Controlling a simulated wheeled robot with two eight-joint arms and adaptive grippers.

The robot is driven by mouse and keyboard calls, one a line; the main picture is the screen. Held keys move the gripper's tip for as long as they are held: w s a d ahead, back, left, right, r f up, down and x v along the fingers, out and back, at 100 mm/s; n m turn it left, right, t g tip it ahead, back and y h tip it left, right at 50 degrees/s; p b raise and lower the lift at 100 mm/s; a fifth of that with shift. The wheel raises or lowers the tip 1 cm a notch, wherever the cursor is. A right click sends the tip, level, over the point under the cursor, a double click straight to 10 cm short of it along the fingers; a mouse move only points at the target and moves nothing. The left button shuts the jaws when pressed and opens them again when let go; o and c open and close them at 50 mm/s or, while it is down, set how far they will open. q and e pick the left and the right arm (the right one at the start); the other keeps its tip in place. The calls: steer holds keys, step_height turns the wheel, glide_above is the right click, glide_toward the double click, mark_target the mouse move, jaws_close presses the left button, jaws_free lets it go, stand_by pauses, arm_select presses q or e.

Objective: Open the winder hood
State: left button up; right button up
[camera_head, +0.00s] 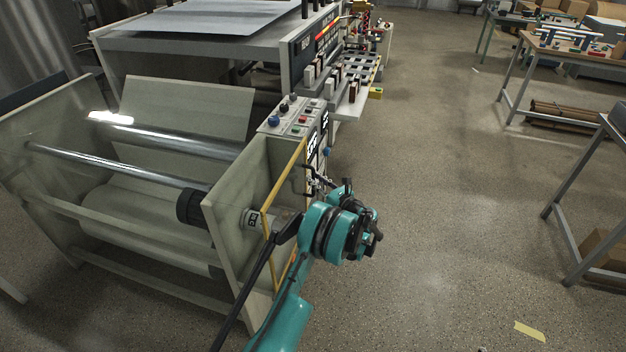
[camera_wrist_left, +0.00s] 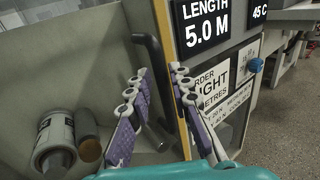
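The winder (camera_head: 235,215) stands at the left in the head view, with its rollers and pale grey side plate. A yellow-edged panel (camera_head: 272,208), which may be part of the hood, runs along its right side. In the left wrist view, a dark bar handle (camera_wrist_left: 152,85) stands roughly upright beside the yellow edge (camera_wrist_left: 180,105). My left gripper (camera_head: 318,185) is at this side of the winder. In the wrist view its purple-padded fingers (camera_wrist_left: 158,75) are apart, with the handle showing between them; contact cannot be told. My right gripper is out of view.
A control box (camera_head: 298,118) with knobs and buttons sits just behind the gripper. In the wrist view, a white cylinder (camera_wrist_left: 55,140) lies at left and a length display (camera_wrist_left: 205,27) faces me.

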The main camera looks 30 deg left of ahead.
arm_select(q)
steer(key=shift+x, duration=0.8)
jaws_close()
